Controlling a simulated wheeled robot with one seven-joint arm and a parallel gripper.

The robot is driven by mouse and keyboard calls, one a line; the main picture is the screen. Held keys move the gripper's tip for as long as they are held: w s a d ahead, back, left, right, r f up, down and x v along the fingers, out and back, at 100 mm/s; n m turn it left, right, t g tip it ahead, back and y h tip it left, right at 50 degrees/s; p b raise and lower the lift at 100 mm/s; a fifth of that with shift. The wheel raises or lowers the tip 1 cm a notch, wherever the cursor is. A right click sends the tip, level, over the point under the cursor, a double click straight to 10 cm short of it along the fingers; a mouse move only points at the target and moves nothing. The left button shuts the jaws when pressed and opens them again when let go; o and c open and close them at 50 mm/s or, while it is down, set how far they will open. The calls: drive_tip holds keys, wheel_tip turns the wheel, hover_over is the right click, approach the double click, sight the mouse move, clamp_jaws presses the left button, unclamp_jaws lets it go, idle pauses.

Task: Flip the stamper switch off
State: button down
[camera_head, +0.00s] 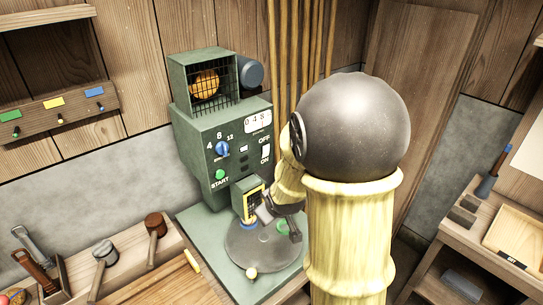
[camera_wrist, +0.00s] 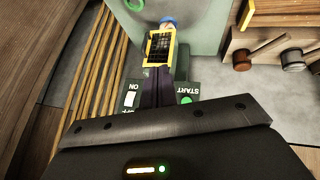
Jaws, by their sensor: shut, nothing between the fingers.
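The green stamper machine (camera_head: 205,135) stands against the wall. Its white rocker switch (camera_head: 265,152) is on the front panel, with OFF printed above and ON below; I cannot tell which way it is tipped. In the wrist view the panel is upside down, and the switch (camera_wrist: 131,99) shows left of the fingers, close to the gripper body. My gripper (camera_head: 264,213) is shut and empty, low in front of the machine, beside the yellow-framed stamping head and below the switch. In the wrist view its dark fingers (camera_wrist: 159,85) lie between the switch and the START button. They appear apart from the switch.
The yellow-framed stamping head (camera_wrist: 158,48) is just beyond my fingers. The green START button (camera_head: 220,174) and blue dial (camera_head: 222,149) are left of the switch. A round plate (camera_head: 245,255) lies below. Mallets (camera_head: 155,226) rest at the left. Wooden poles (camera_head: 290,50) stand behind.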

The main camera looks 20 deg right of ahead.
drive_tip(key=w+d+f+n+t+y+b, duration=0.3)
drive_tip(key=w+d+n+t+y, duration=0.4)
drive_tip(key=w+d+n+t, duration=0.4)
drive_tip(key=w+d+n, duration=0.1)
drive_tip(key=d+n, duration=0.2)
drive_tip(key=n, duration=0.3)
drive_tip(key=shift+w+d+f+n, duration=0.2)
drive_tip(key=shift+w+d+n, duration=0.1)
drive_tip(key=shift+d+n, duration=0.1)
drive_tip(key=shift+w+a, duration=0.1)
drive_tip(key=p, duration=0.6)
approach(266, 149)
drive_tip(key=x, duration=0.5)
drive_tip(key=shift+w+r, duration=0.15)
drive_tip(key=shift+w, duration=0.1)
drive_tip(key=shift+w+a, duration=0.2)
drive_tip(key=shift+w, duration=0.45)
